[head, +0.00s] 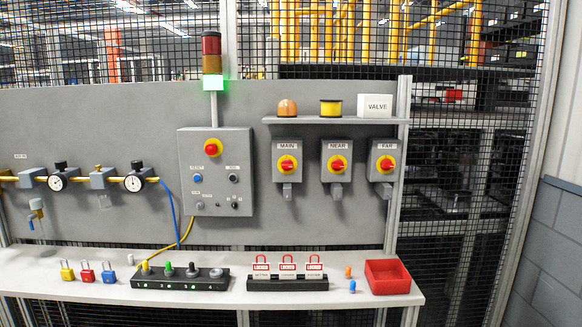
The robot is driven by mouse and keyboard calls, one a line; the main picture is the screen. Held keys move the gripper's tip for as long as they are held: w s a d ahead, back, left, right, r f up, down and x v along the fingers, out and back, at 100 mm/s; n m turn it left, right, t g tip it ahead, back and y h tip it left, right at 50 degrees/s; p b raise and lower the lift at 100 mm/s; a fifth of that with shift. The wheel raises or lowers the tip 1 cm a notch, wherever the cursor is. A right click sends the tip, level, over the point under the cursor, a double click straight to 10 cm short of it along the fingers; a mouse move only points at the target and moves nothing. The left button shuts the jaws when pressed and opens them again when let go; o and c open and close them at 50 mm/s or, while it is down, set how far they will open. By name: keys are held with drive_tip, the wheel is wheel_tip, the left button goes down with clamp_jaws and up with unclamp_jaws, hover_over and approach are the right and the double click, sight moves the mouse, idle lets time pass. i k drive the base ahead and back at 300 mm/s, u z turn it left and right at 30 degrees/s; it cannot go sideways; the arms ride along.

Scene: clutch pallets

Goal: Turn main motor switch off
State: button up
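The main motor switch (288,180) is a grey box labelled MAIN on the grey panel, under the right-hand shelf. The knob's exact on/off position is too small to tell. Two similar switches, NEAR (337,178) and FAR (384,178), sit to its right. The signal tower (212,82) at the top has its green segment lit. My gripper is not in view.
A control box (216,190) with a red button is left of the switches. The shelf (335,121) above them holds two beacon-like items and a VALVE block (375,106). The bench (215,293) below holds padlocks, a power strip, a lockout rack (288,284) and a red tray (391,290).

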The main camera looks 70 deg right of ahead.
sight(286, 165)
drive_tip(key=z, duration=0.35)
drive_tip(key=i, duration=0.55)
drive_tip(key=z, duration=0.9)
drive_tip(key=i, duration=0.6)
drive_tip(key=z, duration=0.4)
